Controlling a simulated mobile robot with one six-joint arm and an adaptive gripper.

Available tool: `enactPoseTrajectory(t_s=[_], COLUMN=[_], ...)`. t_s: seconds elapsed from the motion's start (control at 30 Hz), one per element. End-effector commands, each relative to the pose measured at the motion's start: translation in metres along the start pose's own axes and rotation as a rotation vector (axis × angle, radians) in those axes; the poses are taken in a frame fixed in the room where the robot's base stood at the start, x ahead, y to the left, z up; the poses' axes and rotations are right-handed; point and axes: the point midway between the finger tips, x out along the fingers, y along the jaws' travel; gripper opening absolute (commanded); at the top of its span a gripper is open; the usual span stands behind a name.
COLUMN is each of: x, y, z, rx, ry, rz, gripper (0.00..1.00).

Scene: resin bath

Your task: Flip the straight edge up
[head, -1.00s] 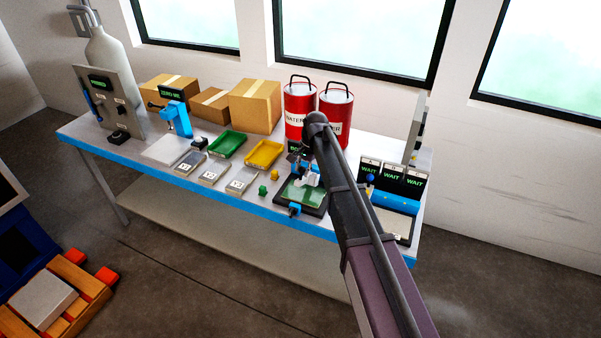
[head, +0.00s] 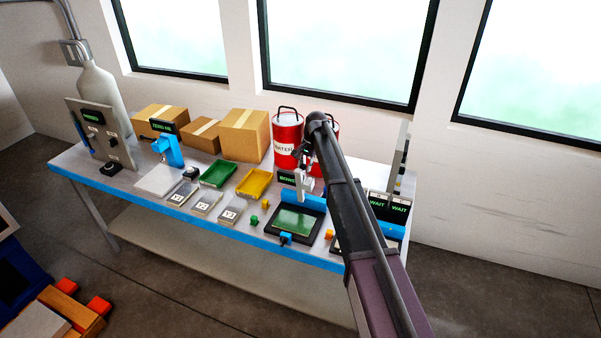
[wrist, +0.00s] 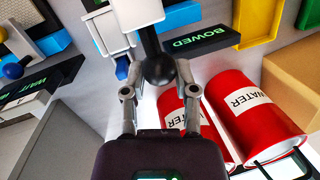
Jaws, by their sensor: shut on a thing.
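My gripper (wrist: 157,78) is shut on a black ball knob (wrist: 159,66) in the wrist view. In the head view, this pale part (head: 306,184) stands roughly upright at the back of a black-framed station with a green plate (head: 296,220). My gripper (head: 304,163) is above it, partly hidden by my arm. The station's sign, reading BOWED, shows in the wrist view (wrist: 200,42). Whether the edge is fully raised I cannot tell.
Red WATER cans (head: 287,140) stand close behind my gripper. WAIT signs (head: 389,208) are to the right, partly behind my arm. A yellow tray (head: 254,184), a green tray (head: 218,173) and cardboard boxes (head: 244,135) are to the left.

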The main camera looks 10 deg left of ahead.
Motion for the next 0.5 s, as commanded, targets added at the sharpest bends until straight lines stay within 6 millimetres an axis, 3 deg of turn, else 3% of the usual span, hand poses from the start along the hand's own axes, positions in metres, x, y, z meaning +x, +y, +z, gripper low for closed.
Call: enactPoseTrajectory(t_s=[0.1,0.17,0.4,0.5], x=[0.0,0.0,0.0,0.0], y=[-0.008,-0.008,-0.006,-0.006], z=[-0.021,-0.023,-0.019,-0.019], rx=[0.0,-0.001,-0.001,-0.001], ry=[0.002,0.001,-0.001,-0.001], rz=[-0.004,-0.004,-0.002,-0.001], gripper=[0.0,0.01,0.72,0.73])
